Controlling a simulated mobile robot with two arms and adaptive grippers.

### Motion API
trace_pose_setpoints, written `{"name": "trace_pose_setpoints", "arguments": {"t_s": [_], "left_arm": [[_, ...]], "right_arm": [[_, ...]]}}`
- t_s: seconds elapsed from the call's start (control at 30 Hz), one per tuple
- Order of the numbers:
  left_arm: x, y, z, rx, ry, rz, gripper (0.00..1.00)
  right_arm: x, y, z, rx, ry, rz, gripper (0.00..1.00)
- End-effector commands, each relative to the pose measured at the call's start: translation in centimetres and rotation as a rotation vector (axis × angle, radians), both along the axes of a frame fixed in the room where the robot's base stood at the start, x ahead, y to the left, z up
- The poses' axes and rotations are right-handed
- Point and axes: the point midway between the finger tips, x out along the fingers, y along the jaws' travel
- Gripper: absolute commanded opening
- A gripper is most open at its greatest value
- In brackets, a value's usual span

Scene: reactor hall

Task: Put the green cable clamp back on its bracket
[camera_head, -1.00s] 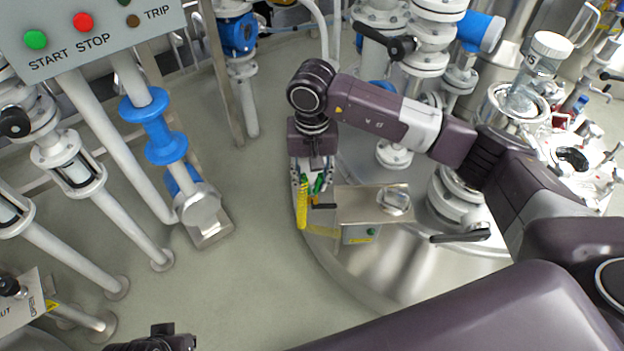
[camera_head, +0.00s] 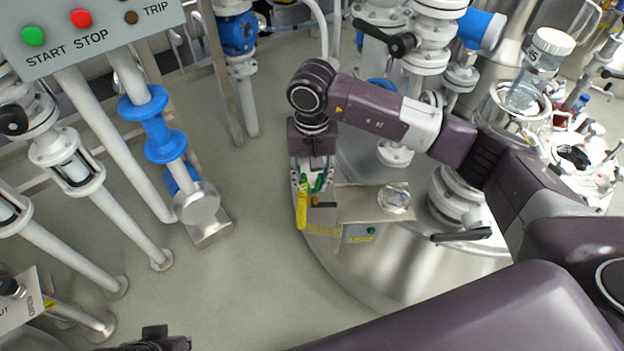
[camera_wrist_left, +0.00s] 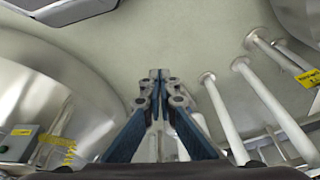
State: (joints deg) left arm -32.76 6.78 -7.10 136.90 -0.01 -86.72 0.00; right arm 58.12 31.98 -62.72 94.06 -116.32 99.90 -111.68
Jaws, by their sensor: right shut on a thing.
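My right gripper (camera_head: 312,190) points down in the head view, beside the left edge of a steel-topped box. It is shut on the green cable clamp (camera_head: 319,183), of which only small green parts show between the fingers. A yellow coiled cable (camera_head: 303,212) hangs at the fingers and runs on toward the box; it also shows in the left wrist view (camera_wrist_left: 69,155). I cannot make out the bracket for certain. My left gripper (camera_wrist_left: 158,76) has its fingertips together, with nothing visible between them.
The box (camera_head: 352,211) has a green button on its front and a clear glass piece (camera_head: 394,199) on top. A black-handled lever (camera_head: 461,235) juts out to its right. Pipes and a blue fitting (camera_head: 165,142) stand left. The floor between is clear.

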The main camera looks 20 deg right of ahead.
Motion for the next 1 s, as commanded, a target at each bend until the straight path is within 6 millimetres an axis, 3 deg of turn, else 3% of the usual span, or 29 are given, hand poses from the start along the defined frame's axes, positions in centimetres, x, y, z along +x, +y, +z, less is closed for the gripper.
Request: {"name": "trace_pose_setpoints", "arguments": {"t_s": [0.57,1.0], "left_arm": [[0.3,0.0,-0.1,0.001,-0.003,0.0,0.0],[0.4,0.0,1.2,0.0,-0.019,0.0,0.0]], "right_arm": [[0.0,0.0,0.0,0.0,-0.001,0.0,0.17],[0.0,0.0,0.0,0.0,-0.001,0.0,0.17]]}}
